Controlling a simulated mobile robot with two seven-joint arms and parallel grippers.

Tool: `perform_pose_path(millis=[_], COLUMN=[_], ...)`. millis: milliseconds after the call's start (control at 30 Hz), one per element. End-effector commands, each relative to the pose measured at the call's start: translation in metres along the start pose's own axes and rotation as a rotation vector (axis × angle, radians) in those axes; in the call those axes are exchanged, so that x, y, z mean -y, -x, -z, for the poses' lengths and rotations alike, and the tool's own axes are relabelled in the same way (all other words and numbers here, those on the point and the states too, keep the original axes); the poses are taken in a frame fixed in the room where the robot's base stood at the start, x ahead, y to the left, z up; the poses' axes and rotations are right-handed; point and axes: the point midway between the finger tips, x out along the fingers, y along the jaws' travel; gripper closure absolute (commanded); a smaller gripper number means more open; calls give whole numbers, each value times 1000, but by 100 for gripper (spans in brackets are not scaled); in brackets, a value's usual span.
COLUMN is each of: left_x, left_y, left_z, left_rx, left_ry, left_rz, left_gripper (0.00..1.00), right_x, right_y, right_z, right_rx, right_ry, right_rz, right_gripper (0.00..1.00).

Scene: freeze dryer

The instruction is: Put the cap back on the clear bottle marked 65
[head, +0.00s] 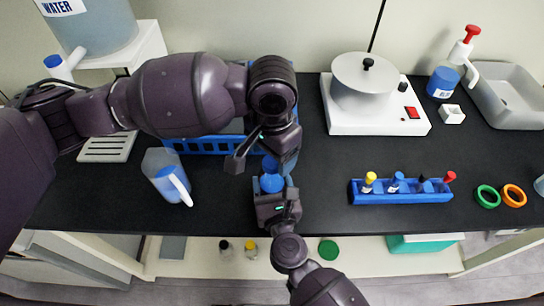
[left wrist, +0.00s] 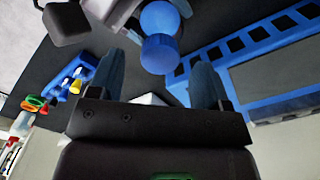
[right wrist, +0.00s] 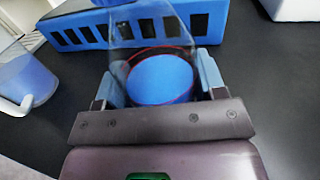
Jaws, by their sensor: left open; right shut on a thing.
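The clear bottle (right wrist: 175,32) holds blue liquid and is shut between the fingers of my right gripper (right wrist: 160,88). In the head view the bottle's blue part (head: 271,183) shows just above the right gripper (head: 277,200). A blue cap (left wrist: 160,54) is at the bottle's top in the left wrist view; whether it is seated on the neck I cannot tell. My left gripper (left wrist: 155,85) is open, its fingers on either side below the cap in that view, not closed on it. In the head view the left gripper (head: 262,155) is directly above the bottle. No number is readable.
A blue rack (head: 205,145) lies behind the grippers. A jug of blue liquid (head: 167,177) stands at left. A blue holder with small coloured-cap vials (head: 400,197) and green and orange rings (head: 487,196) are at right. A hotplate (head: 375,118) stands behind. The black counter between is clear.

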Motion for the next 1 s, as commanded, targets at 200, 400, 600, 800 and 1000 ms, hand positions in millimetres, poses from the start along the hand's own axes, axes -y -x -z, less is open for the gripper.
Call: perform_pose_path(millis=[200,400,600,800,1000], left_x=[0,0,0,0,0], left_y=[44,77,95,99,99], left_z=[1,0,0,0,0], left_rx=[-4,-2,0,1,0], left_ry=[0,0,1,1,1], left_rz=[1,2,1,0,0], left_gripper=[29,29,29,29,29], right_x=[0,0,0,0,0], right_y=[0,0,0,0,0], right_z=[0,0,0,0,0], right_rx=[0,0,0,0,0], right_ry=[0,0,0,0,0], right_rz=[0,0,0,0,0], right_gripper=[100,100,100,100,32])
